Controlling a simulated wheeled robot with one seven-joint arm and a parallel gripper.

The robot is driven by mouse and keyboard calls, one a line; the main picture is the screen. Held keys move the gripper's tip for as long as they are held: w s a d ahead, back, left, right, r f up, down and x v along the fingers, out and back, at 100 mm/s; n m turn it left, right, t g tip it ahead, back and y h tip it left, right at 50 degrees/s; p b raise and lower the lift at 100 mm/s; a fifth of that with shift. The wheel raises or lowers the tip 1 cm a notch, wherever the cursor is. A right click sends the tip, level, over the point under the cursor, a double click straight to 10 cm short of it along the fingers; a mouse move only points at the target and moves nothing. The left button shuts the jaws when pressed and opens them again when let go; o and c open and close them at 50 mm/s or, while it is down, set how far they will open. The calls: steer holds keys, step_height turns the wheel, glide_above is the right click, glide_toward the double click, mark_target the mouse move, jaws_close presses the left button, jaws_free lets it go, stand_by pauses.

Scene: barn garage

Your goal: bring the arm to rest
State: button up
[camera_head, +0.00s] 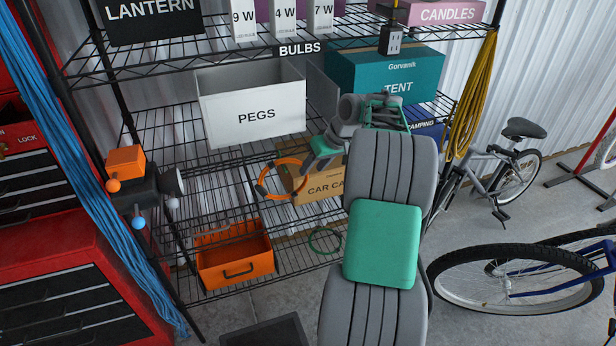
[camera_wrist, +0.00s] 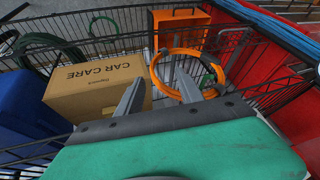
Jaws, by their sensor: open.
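My grey and green arm (camera_head: 380,240) reaches from the lower middle of the head view toward the wire shelving. My gripper (camera_wrist: 158,88) is open, with its two grey fingers apart and nothing seen between them. In the head view the gripper is small and partly hidden by my own arm links. An orange coil (camera_head: 283,178) lies to the left of the CAR CARE box. In the wrist view the coil (camera_wrist: 190,72) is just beyond the right finger; I cannot tell whether they touch.
The CAR CARE box (camera_head: 322,184) is close to my gripper. A white PEGS bin (camera_head: 253,115) and a teal TENT box (camera_head: 385,75) stand above. An orange bin (camera_head: 235,258) is low on the shelving. A red cabinet (camera_head: 70,280) stands left, bicycles (camera_head: 515,280) right.

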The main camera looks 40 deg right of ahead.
steer(key=s+f+m+g, duration=0.3)
steer(key=s+f+m, duration=0.1)
steer(key=s+f, duration=0.55)
steer(key=s+a+m+g, duration=0.1)
steer(key=s+a+m, duration=0.1)
steer(key=s+a, duration=0.5)
steer(key=s+a+r+n+h, duration=0.1)
steer(key=s+a+r, duration=0.15)
steer(key=a, duration=0.35)
steer(key=s+a+r+n+h, duration=0.1)
steer(key=s+a+r+n, duration=0.1)
steer(key=s+a, duration=0.3)
steer(key=w+a+r+n+t, duration=0.2)
steer(key=a+r, duration=0.5)
steer(key=a, duration=0.4)
steer(key=shift+w+a+r+n+t, duration=0.4)
steer(key=shift+w+n, duration=0.4)
steer(key=shift+n, duration=0.2)
steer(key=shift+d, duration=0.1)
steer(key=shift+c, duration=0.5)
